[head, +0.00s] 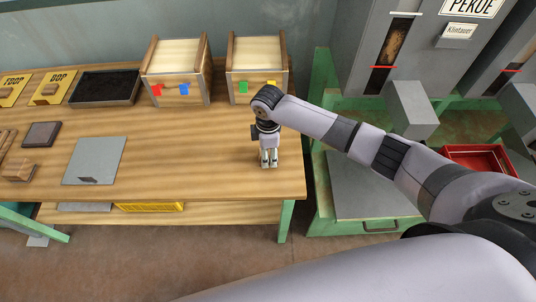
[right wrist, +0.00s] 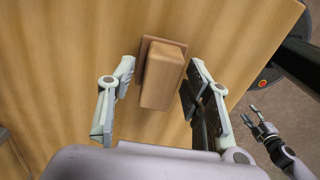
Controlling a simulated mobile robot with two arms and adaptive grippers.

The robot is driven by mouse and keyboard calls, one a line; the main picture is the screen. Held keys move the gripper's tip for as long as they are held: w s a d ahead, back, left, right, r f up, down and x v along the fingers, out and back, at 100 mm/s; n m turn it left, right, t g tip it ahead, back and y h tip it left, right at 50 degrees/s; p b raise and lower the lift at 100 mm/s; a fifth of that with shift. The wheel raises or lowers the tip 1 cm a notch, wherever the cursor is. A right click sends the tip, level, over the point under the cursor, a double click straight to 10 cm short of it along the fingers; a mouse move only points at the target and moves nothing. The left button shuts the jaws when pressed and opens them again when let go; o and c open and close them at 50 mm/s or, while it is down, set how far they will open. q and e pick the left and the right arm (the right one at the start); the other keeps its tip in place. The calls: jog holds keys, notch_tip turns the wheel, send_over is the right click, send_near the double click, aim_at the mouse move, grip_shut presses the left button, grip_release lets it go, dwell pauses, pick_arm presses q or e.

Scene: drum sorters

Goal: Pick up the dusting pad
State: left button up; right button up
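The dusting pad (right wrist: 163,82) appears to be the brown block on a thin, wider base in the right wrist view, lying on the wooden table. My right gripper (right wrist: 161,78) is open, with one finger on each side of the block and a gap beside each. In the head view my right gripper (head: 268,163) points down over the table's front right corner; I cannot make out the pad there. Another gripper, apparently my left (right wrist: 249,113), shows beyond the table edge in the right wrist view, fingers apart and empty.
The table (head: 210,150) is clear left of my right gripper. Two wooden boxes (head: 178,92) (head: 256,96) and a black tray (head: 105,88) stand at the back. A grey plate (head: 95,155) lies to the left. Grey machinery (head: 385,95) and a red tray (head: 478,160) are right.

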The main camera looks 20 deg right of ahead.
grip_shut()
dwell(0.3)
jog(key=shift+r, duration=0.1)
notch_tip(320, 180, up, 20)
jog(key=b, duration=0.2)
dwell(0.4)
